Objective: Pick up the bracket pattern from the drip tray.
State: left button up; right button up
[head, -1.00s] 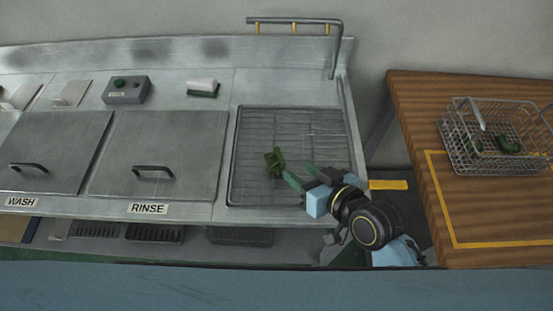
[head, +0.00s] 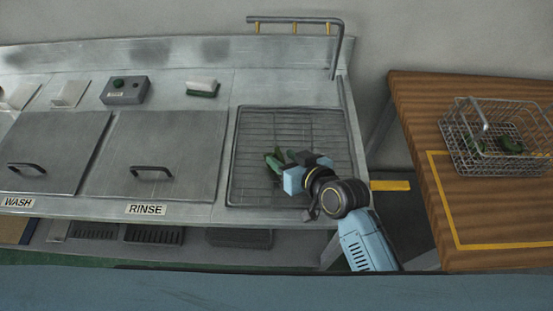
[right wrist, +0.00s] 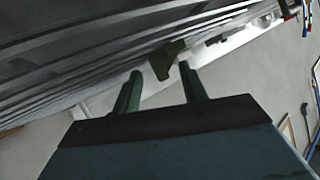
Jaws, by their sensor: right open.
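The bracket pattern (right wrist: 167,58) is a small dark green piece. In the right wrist view it shows just beyond and between my two green fingertips, with no clear contact. In the head view it is at the drip tray (head: 234,172), a wire rack at the right end of the counter, and my fingers largely cover it or blend with it. My right gripper (head: 279,158) is open over the middle of the tray, its fingers pointing left; it also shows in the right wrist view (right wrist: 161,74). My left gripper is not in view.
A wire basket (head: 455,158) with green pieces stands on the wooden table (head: 420,110) at right. A bent rail (head: 338,50) rises behind the tray. The closed rinse lid (head: 190,135) lies left of the tray. A green-and-white brush (head: 202,87) lies behind.

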grip_shut()
jog(key=shift+s+f, duration=0.1)
dwell(0.3)
